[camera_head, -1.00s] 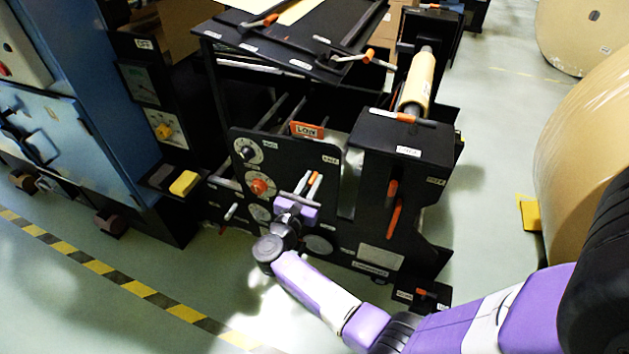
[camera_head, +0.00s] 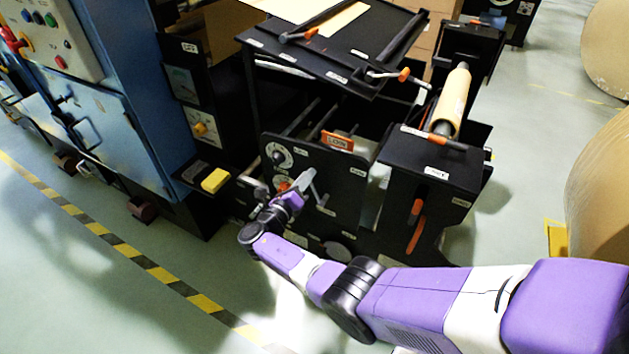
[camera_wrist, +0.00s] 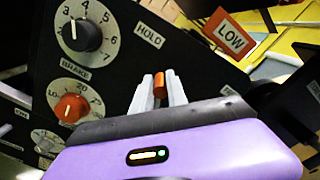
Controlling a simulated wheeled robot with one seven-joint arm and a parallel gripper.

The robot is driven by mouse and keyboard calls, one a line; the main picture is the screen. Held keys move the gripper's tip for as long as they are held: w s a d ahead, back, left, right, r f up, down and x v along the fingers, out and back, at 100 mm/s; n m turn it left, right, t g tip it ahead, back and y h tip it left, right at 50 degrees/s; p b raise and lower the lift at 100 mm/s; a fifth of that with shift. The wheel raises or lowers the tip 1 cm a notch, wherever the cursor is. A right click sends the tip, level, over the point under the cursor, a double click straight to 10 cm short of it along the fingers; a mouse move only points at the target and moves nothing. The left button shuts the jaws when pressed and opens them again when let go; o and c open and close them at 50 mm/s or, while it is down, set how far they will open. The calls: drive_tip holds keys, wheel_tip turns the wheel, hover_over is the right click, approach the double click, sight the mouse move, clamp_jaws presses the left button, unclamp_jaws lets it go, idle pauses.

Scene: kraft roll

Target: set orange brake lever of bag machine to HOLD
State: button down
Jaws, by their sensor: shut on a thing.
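The bag machine's black panel (camera_head: 345,190) stands in front of me in the head view. My gripper (camera_head: 307,182) is against this panel, left of the orange-capped levers on the machine's right block. In the wrist view my gripper (camera_wrist: 158,92) is shut on the orange brake lever (camera_wrist: 159,84); its orange end shows between the two pale fingers. The HOLD label (camera_wrist: 148,35) is above the fingers, slightly left. A BRAKE label (camera_wrist: 75,72) is to the left, under a dial. In the head view my gripper and wrist hide the lever.
A black numbered knob (camera_wrist: 83,36) and an orange knob (camera_wrist: 71,107) sit left of my fingers. An orange LOW sign (camera_wrist: 233,38) stands to the upper right; it also shows in the head view (camera_head: 337,141). Kraft rolls (camera_head: 600,185) stand at the right. The striped floor is open at front left.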

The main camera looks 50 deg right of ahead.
drive_tip(key=shift+w+a+f+n+b, duration=0.15)
drive_tip(key=shift+w+f+n+b, duration=0.7)
drive_tip(key=shift+n, duration=0.35)
drive_tip(key=shift+w, duration=0.1)
drive_tip(key=c, duration=1.4)
unclamp_jaws()
drive_tip(key=shift+o, duration=0.3)
drive_tip(key=shift+w, duration=0.1)
drive_tip(key=shift+r, duration=0.1)
drive_tip(key=s+a+p, duration=0.1)
drive_tip(key=a, duration=0.6)
drive_tip(key=shift+a, duration=0.35)
